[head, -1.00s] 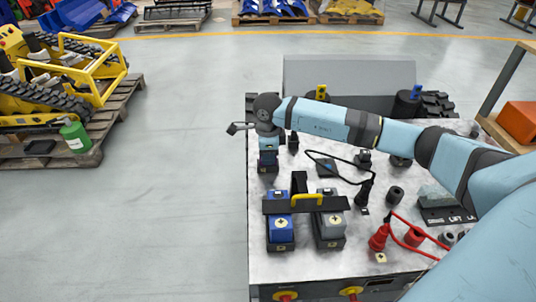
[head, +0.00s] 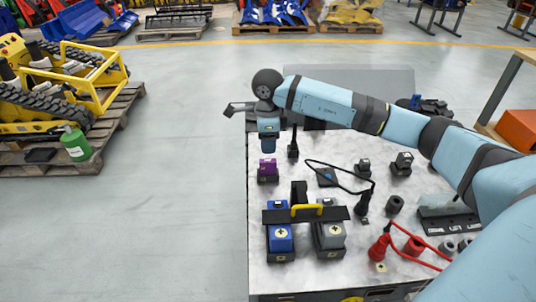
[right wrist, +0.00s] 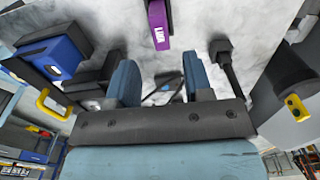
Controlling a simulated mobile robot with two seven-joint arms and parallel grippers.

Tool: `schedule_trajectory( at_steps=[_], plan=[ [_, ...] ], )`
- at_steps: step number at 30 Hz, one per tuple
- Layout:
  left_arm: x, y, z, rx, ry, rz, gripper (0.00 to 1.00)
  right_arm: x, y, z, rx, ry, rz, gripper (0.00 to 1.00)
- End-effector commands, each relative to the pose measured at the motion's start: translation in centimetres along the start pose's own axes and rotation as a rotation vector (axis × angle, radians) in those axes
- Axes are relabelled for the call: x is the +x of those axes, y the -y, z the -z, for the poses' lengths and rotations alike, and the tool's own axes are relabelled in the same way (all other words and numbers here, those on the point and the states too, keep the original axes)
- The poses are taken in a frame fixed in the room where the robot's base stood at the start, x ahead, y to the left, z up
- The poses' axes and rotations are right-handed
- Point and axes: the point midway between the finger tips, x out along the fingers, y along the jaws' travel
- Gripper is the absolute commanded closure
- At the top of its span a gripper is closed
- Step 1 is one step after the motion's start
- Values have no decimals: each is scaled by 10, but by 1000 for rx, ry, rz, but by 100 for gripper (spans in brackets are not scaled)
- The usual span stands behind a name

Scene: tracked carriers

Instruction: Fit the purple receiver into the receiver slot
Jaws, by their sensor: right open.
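The purple receiver (head: 267,167) stands upright at the left side of the white marbled tabletop. Its lower end is in a dark base (head: 268,179); how deep it sits there I cannot tell. In the right wrist view the purple receiver (right wrist: 158,22), with a white label, is at the top, beyond the fingertips. My right gripper (head: 268,149) is above the receiver, pointing down, apart from it. In the right wrist view my right gripper (right wrist: 160,75) has its two blue fingers spread with nothing between them. My left gripper is not in view.
Blue (head: 281,237) and grey (head: 331,235) blocks stand under a black bar with a yellow handle (head: 306,210) at the front. A thin black post (head: 293,145) is close right of my gripper. Black and red cables lie rightward.

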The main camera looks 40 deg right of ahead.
Motion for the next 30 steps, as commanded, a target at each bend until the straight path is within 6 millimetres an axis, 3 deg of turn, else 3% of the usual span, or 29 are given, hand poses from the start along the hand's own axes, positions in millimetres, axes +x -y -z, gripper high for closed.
schedule_trajectory(
  at_steps=[3, 9, 30],
  plan=[
    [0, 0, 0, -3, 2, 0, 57, -19, 0, 0, 0, 1, 1, 53],
    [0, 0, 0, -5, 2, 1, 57, -31, 0, 0, 1, 0, 1, 53],
    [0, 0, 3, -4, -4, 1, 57, -31, 0, 0, 0, 0, -1, 53]
  ],
)
